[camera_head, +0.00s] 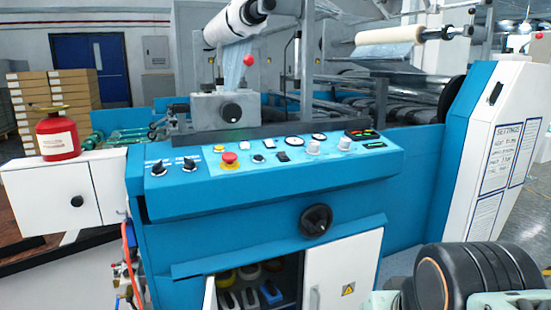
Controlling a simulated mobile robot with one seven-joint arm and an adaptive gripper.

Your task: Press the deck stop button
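A red mushroom-shaped button (230,159) with a yellow base stands on the sloped blue control panel (215,184) of the laminating machine. It is left of the panel's middle and looks unobstructed from here. I cannot read any label that names it as the deck stop. My gripper is not in view. A dark rounded link of my arm with an orange ring (432,284) shows at the lower right, well apart from the panel.
Black knobs (190,164), small switches, white knobs (344,143) and gauges (294,141) share the panel. A grey block (229,108) and a red ball handle (248,60) rise behind it. A black handwheel (316,220) juts out below, above an open cabinet door (210,294).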

